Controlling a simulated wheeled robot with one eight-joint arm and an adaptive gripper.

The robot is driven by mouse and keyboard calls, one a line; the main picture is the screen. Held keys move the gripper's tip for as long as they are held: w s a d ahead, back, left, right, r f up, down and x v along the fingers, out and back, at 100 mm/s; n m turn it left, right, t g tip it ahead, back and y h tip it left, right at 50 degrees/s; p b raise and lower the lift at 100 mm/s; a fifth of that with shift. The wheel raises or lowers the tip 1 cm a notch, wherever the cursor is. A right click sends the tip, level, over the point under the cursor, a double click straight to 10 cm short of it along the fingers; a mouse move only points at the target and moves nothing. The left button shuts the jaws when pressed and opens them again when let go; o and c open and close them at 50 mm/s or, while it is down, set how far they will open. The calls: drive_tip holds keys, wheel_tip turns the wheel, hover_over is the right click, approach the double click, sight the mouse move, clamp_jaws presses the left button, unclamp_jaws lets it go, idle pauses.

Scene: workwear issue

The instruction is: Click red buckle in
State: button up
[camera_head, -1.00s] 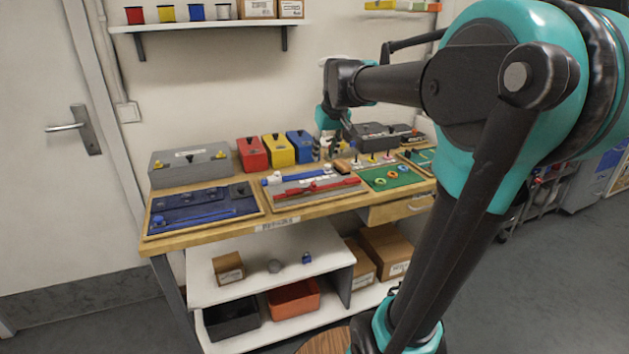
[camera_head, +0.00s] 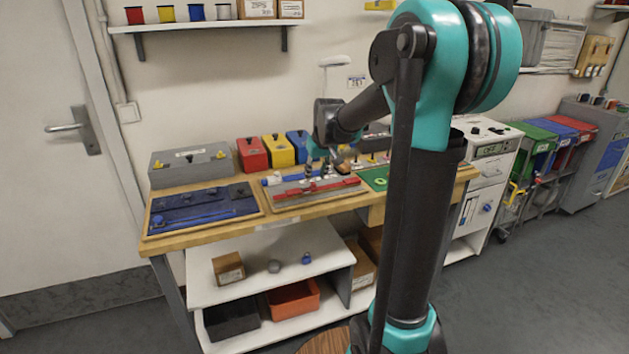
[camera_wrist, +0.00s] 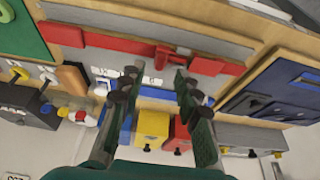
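A red strap with a red buckle (camera_head: 312,188) lies across a grey board (camera_head: 285,201) on the workbench. In the wrist view the red buckle (camera_wrist: 168,56) sits mid-strap, with a red band on either side; whether its halves are joined is too small to tell. My gripper (camera_wrist: 154,82) is open and empty. Its two fingers point toward the strap, with the buckle ahead and slightly right of the middle between them in that view. In the head view my gripper (camera_head: 316,164) hangs just behind and above the strap, its fingers partly hidden.
A blue strap (camera_head: 276,180) lies behind the red one. Red, yellow and blue boxes (camera_head: 278,151) stand at the bench's back. A navy tray (camera_head: 160,229) lies left, a green mat (camera_head: 374,179) right. My arm hides the bench's right part.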

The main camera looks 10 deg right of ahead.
sight(314, 183)
drive_tip(key=shift+x, duration=1.75)
drive_tip(key=shift+c, duration=0.4)
clamp_jaws()
